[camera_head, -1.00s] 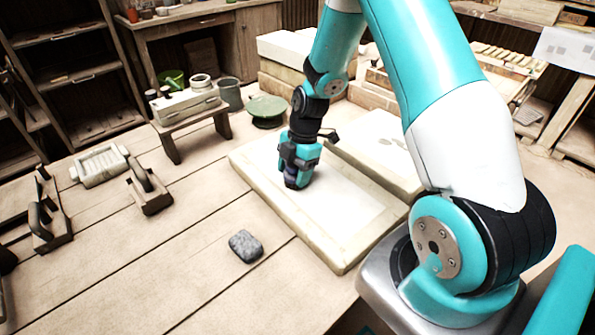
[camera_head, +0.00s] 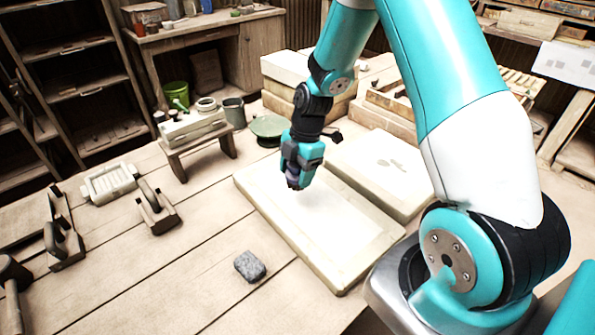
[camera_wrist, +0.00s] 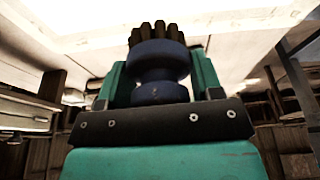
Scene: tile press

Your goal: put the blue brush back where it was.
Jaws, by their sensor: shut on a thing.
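My gripper (camera_head: 298,180) is shut on the blue brush. In the wrist view, the dark blue brush (camera_wrist: 160,62) sits between the two teal fingers, its round collar and brown bristles pointing away from the palm. In the head view, my gripper points down above the far part of a pale slab (camera_head: 340,240). The brush is mostly hidden there, with only a dark tip showing under the fingers. I cannot tell how large the gap to the slab is.
A second pale slab (camera_head: 385,165) lies beside the first. A small bench (camera_head: 200,140) holds pots, with a green round stand (camera_head: 268,127) next to it. A grey stone (camera_head: 250,266), wooden-handled tools (camera_head: 155,207) and a pale tray (camera_head: 110,182) lie on the planks. The front planks have bare room.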

